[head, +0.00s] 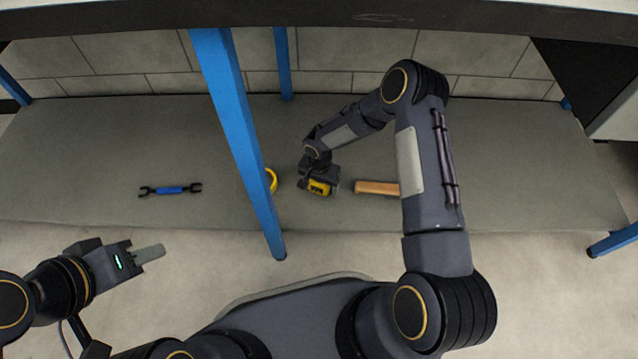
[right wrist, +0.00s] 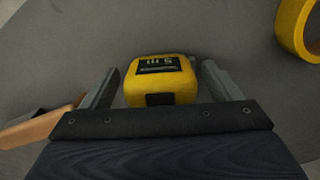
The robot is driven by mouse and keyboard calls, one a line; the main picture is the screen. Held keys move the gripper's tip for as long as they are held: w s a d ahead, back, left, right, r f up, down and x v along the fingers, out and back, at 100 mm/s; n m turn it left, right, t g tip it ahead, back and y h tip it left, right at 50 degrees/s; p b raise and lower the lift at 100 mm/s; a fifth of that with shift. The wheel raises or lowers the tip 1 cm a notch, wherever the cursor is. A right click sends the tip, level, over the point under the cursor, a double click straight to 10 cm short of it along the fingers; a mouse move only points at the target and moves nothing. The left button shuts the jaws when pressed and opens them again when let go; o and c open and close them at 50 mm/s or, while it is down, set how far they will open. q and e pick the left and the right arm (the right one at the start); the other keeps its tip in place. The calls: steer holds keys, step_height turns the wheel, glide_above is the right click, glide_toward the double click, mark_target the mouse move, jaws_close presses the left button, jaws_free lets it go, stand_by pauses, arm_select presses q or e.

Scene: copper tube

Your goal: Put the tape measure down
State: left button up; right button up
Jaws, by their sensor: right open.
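The yellow and black tape measure (head: 321,187) is on the grey lower shelf, right of the blue post. In the right wrist view the tape measure (right wrist: 160,80) sits between the two fingers of my right gripper (right wrist: 158,88). Gaps show between it and the fingers, so the jaws are open around it. In the head view my right gripper (head: 320,180) is low over the shelf and hides part of the tape measure. My left gripper (head: 148,254) is at the lower left, away from the shelf objects; its jaw opening cannot be made out.
A yellow ring (head: 271,180) is partly behind the blue post (head: 240,130); it also shows in the right wrist view (right wrist: 297,28). A wooden-coloured block (head: 377,188) lies to the right. A blue-handled wrench (head: 170,190) lies at left. The grey shelf (head: 80,150) has clear room around these.

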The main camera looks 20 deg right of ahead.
steer(key=shift+r, duration=0.2)
step_height(320, 180, up, 7)
steer(key=p, duration=0.3)
steer(key=shift+r, duration=0.2)
